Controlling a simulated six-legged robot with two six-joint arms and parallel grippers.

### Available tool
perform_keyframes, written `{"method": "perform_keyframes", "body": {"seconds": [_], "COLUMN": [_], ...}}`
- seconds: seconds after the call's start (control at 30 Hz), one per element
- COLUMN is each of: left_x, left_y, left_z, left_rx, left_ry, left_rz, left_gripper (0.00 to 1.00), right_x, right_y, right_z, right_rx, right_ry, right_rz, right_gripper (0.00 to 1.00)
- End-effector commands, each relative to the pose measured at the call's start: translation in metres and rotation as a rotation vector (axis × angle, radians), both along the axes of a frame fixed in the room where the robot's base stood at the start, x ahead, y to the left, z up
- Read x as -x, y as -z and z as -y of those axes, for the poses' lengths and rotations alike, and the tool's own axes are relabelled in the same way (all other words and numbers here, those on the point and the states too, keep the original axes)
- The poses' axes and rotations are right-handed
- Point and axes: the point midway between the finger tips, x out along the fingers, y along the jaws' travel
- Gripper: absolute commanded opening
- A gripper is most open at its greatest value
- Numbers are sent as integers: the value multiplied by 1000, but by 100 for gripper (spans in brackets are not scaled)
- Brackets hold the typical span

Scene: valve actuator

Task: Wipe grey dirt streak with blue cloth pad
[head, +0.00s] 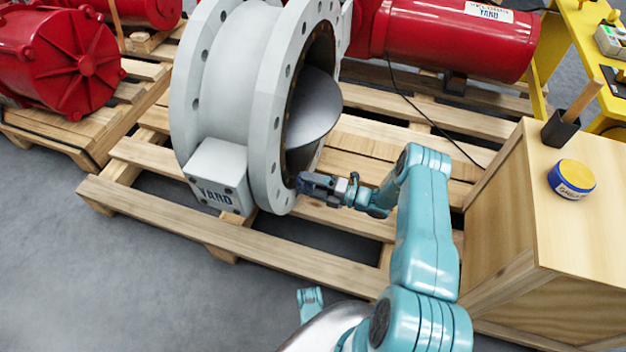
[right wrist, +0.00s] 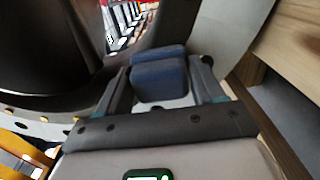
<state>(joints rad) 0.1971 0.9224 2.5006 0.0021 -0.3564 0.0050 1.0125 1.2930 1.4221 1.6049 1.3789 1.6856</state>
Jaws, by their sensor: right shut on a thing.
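My right gripper (head: 318,185) is shut on the blue cloth pad (right wrist: 158,75), which sits between its two fingers in the right wrist view. In the head view the pad (head: 306,182) is small and dark blue, at the lower inner rim of the large grey valve body (head: 225,75). I cannot tell whether the pad touches the rim. The dark grey valve disc (head: 316,108) stands partly turned inside the bore, just above the gripper. I cannot make out the grey dirt streak in either view.
The valve stands on a wooden pallet (head: 250,265). A red actuator cylinder (head: 455,40) lies behind it, with a thin black cable in front. A wooden crate (head: 600,225) at right holds a blue-and-yellow tin (head: 572,180) and a black holder (head: 560,130).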

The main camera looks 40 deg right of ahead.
Motion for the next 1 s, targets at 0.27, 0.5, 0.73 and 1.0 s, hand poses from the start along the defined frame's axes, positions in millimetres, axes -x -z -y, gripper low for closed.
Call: {"method": "perform_keyframes", "body": {"seconds": [0.27, 0.5, 0.73, 1.0], "left_x": [0, 0, 0, 0], "left_y": [-14, -37, -39, -38], "left_z": [0, 0, 0, 0], "left_rx": [0, 0, 0, 0], "left_ry": [0, 0, 0, 0], "left_rz": [0, 0, 0, 0], "left_gripper": [50, 50, 50, 50], "right_x": [2, 11, 14, 22], "right_y": [-12, -31, -31, -30], "right_z": [-11, -26, -30, -24], "right_rx": [-4, -6, -4, -4], "right_ry": [-8, -10, -10, -7], "right_rz": [4, 3, 6, 3], "right_gripper": [43, 43, 43, 43]}}
